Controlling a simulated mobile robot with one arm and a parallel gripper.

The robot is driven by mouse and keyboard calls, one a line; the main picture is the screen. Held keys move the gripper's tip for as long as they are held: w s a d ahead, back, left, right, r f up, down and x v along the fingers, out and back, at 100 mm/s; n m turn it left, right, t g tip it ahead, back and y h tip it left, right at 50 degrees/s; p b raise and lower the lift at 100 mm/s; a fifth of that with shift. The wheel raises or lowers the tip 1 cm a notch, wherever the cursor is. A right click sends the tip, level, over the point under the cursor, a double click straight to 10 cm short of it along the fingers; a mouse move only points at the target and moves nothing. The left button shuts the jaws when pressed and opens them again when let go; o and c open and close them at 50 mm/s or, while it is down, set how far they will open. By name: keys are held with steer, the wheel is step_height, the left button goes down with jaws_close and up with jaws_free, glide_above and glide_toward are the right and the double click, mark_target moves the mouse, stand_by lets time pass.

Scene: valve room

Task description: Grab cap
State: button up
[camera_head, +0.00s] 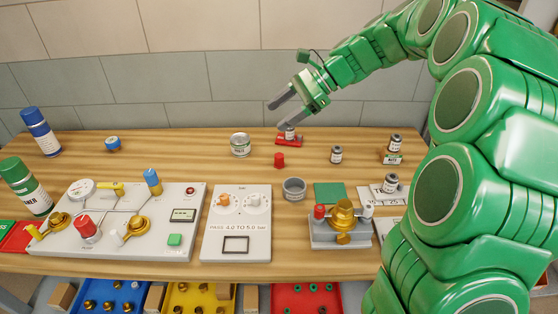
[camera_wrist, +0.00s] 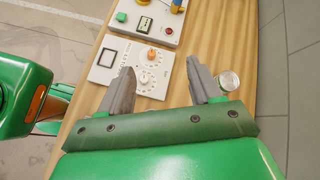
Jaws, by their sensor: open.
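No single thing is clearly marked as the cap. A small red cap-like cylinder (camera_head: 279,159) stands on the wooden table, right of the silver can. A short blue cap-like piece (camera_head: 112,143) sits farther left at the back. My gripper (camera_head: 278,112) is open and empty, raised above the back of the table, up and behind the red cylinder. In the wrist view my gripper's two grey fingers (camera_wrist: 158,70) are spread wide with nothing between them. I cannot make out the red cylinder or the blue piece in the wrist view.
A silver can (camera_head: 240,145) and a small bottle on a red base (camera_head: 289,140) stand near my gripper. A valve panel (camera_head: 115,222), a dial panel (camera_head: 235,222) and a brass fixture (camera_head: 341,226) line the front. A tall blue can (camera_head: 40,131) stands left.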

mark_target(279, 157)
steer(key=shift+w+d+f+m+t+y, duration=0.65)
steer(key=shift+w+d+f+m, duration=0.65)
steer(key=shift+w, duration=2.4)
steer(key=shift+w+d+f+m+t+y, duration=0.35)
steer(key=shift+w+d+f+m+y, duration=0.95)
steer(key=shift+w, duration=2.35)
steer(key=shift+m+h, duration=0.35)
steer(key=shift+m, duration=0.05)
steer(key=f, duration=1.3)
steer(key=a+f, duration=0.1)
steer(key=f, duration=0.6)
steer(key=shift+f, duration=0.15)
steer(key=shift+x, duration=1.35)
steer(key=shift+r+x, duration=0.2)
steer(key=shift+x, duration=1.05)
steer(key=shift+r+x, duration=0.15)
steer(key=shift+x, duration=1.15)
steer(key=shift+w+a, duration=0.15)
steer(key=shift+c, duration=0.3)
steer(key=c, duration=1)
